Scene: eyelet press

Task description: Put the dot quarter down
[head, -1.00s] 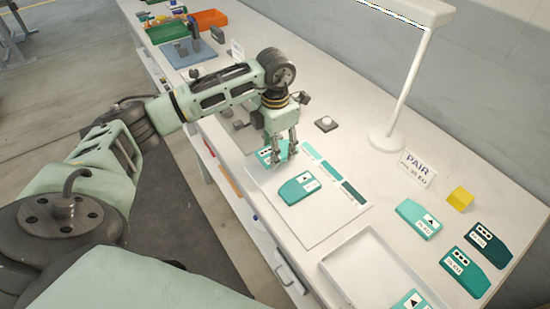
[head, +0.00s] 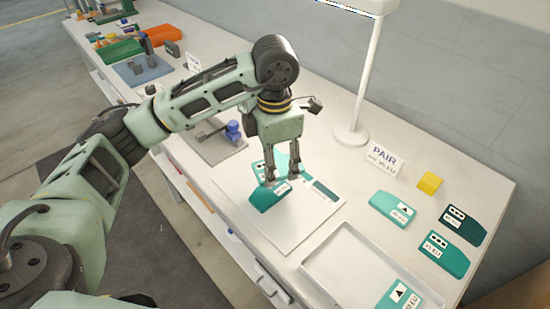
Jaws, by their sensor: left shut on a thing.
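My left gripper (head: 284,177) points down over the white mat (head: 290,238). It is shut on a teal quarter piece (head: 261,167), partly hidden behind the fingers; its dark marking is too small to read surely as a dot. Another teal quarter piece (head: 266,199) with a white label lies on the mat just in front of the fingers. The two pieces overlap in the picture; I cannot tell whether they touch. I cannot tell whether the held piece rests on the mat. My right gripper is out of view.
A white tray (head: 330,235) holds a teal triangle piece (head: 399,296). Several teal pieces (head: 392,208) lie at the right, near a yellow block (head: 430,182) and a PAIR sign (head: 382,160). A lamp (head: 362,85) stands behind. A press with a blue part (head: 233,130) is behind left.

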